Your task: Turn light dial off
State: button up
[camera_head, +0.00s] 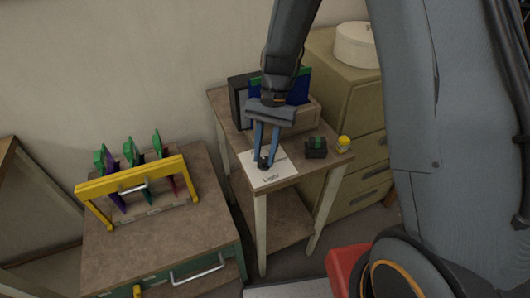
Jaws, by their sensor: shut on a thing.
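The light dial (264,162) is a small dark knob on a white card (274,179) lettered "Light". The card lies at the front left of a small wooden side table (285,192). My gripper (264,155) reaches down from above, and its two blue fingers are closed around the dial. The fingers hide part of the knob, so I cannot tell which way it is turned.
A dark block (316,148) and a small yellow jar (343,143) stand to the right of the card. A wooden box (300,120) stands behind. A yellow rack (130,177) with colored pieces stands on a cabinet at left. Drawers (358,130) stand behind right.

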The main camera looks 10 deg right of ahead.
jog(key=o, duration=1)
jog(key=shift+o, duration=0.2)
jog(key=shift+r, duration=0.1)
jog(key=b+v, duration=0.2)
jog(key=v, duration=0.5)
jog(key=shift+w+d+r, duration=0.1)
jog(key=shift+r, duration=0.2)
jog(key=s+d+r+n+t+h, duration=0.1)
jog(key=s+d+n+t, duration=0.4)
jog(key=s+d, duration=0.6)
jog(key=shift+n+h, duration=0.3)
jog(key=shift+h, duration=0.3)
